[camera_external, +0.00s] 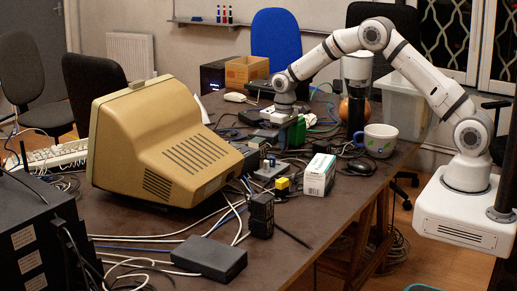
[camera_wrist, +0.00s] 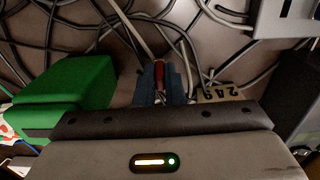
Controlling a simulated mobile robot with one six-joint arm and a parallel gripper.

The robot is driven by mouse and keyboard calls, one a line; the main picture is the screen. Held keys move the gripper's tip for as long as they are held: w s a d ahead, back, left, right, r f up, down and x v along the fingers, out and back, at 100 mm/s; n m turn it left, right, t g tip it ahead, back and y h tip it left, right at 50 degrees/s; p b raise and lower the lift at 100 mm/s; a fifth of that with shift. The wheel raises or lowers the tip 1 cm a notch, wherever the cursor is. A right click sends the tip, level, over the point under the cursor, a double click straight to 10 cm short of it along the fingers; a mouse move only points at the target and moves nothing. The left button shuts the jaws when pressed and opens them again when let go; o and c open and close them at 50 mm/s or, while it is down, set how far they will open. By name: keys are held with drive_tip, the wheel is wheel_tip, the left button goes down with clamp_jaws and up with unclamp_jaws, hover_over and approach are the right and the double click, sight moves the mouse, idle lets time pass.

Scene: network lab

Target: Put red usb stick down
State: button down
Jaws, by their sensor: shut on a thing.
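The red usb stick (camera_wrist: 159,73) is a small red strip between the blue-grey fingers of my gripper (camera_wrist: 160,80) in the wrist view. My gripper is shut on it. Cables and the brown table top lie below it, and I cannot tell how high above the table it is held. In the external view my gripper (camera_external: 278,117) is low over the cluttered middle of the table, beside a green object. The usb stick cannot be made out there.
Loose cables (camera_wrist: 90,40) cover the table ahead. A mug (camera_external: 376,140), a small white box (camera_external: 320,174) and a beige monitor (camera_external: 165,145) stand nearby.

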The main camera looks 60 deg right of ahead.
drive_tip(key=shift+f, duration=0.1)
drive_tip(key=c, duration=1.5)
unclamp_jaws()
